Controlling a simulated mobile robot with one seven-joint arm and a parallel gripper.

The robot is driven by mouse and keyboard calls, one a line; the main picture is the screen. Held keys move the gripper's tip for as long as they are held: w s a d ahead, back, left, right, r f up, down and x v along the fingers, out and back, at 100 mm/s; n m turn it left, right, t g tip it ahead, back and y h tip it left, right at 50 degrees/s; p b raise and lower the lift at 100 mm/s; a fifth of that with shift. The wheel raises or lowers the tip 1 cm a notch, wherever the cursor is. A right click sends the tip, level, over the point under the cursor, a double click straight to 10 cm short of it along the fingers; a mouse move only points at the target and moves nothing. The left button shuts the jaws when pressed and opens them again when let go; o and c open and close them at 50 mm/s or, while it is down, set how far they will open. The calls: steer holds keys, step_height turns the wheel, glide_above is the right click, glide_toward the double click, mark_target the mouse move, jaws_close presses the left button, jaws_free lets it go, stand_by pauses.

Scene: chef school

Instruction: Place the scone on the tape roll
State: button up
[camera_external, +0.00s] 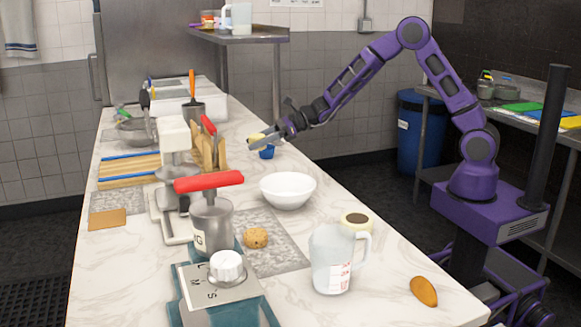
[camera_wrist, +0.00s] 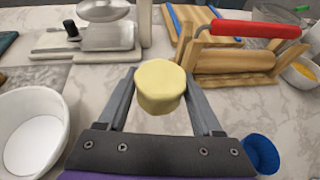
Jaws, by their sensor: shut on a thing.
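My gripper (camera_external: 262,142) is shut on a pale yellow, short round piece that looks like the scone (camera_wrist: 159,87); the scone also shows small at the fingertips in the outside view (camera_external: 257,137). My gripper holds it above the counter, beyond the white bowl, near the wooden rack. The tape roll (camera_external: 356,217), cream with a dark centre, lies on the counter near its right edge, behind the clear measuring jug. The jug partly hides it. It does not show in the wrist view.
A white bowl (camera_external: 288,190) stands between my gripper and the tape roll. The measuring jug (camera_external: 332,262) stands in front of the roll. A blue cup (camera_external: 267,152) is close below my gripper. A brown lumpy round (camera_external: 256,238) and a brown oval piece (camera_external: 424,291) lie on the counter.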

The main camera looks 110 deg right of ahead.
steer(key=shift+w+a+r, duration=0.1)
steer(key=shift+a+r, duration=0.25)
steer(key=shift+a, duration=0.05)
steer(key=w+a+r+n+y, duration=0.1)
steer(key=a+r+n+y, duration=0.2)
steer(key=a, duration=0.6)
steer(key=n+g+y, duration=0.8)
steer(key=n+y, duration=0.4)
glide_above(357, 219)
step_height(357, 219, down, 4)
steer(key=shift+s+f, duration=0.1)
steer(key=shift+f, duration=2.6)
